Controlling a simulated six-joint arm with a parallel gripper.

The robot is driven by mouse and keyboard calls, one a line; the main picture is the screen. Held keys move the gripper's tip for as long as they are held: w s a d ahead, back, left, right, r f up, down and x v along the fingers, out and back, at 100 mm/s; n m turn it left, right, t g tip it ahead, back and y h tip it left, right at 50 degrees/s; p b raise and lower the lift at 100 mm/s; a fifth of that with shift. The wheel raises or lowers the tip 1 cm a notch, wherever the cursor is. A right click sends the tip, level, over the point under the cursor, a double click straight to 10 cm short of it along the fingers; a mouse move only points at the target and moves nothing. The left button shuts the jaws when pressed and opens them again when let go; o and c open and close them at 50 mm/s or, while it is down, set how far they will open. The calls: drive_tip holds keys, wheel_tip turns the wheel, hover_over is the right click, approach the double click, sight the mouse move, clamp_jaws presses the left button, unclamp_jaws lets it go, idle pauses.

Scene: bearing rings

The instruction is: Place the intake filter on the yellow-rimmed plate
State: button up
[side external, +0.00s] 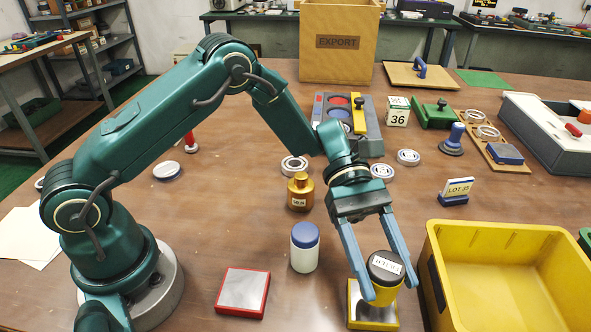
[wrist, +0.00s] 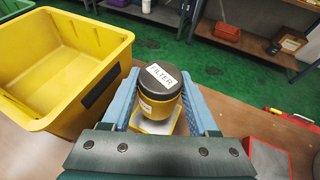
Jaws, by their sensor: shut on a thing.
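The intake filter (side external: 385,272) is a yellow jar with a black lid and a white label; in the wrist view the label on the filter (wrist: 159,92) reads FILTER. My gripper (side external: 386,284) is shut on it, one blue finger on each side, and the filter is upright. The gripper (wrist: 168,100) also shows in the wrist view. The yellow-rimmed plate (side external: 355,311) lies directly under the filter, partly hidden by it and a finger. The plate (wrist: 152,128) also shows below the filter in the wrist view. I cannot tell whether the filter's base touches the plate.
A yellow bin (side external: 437,262) stands close right of the plate. A red-rimmed plate (side external: 243,291), a white jar with a blue lid (side external: 305,248) and an amber bottle (side external: 300,191) are to the left. A LOT 25 sign (side external: 457,190) stands behind the bin.

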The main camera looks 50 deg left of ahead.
sight(379, 284)
drive_tip(key=shift+f, duration=1.5)
drive_tip(key=shift+f, duration=0.1)
drive_tip(key=o, duration=1.4)
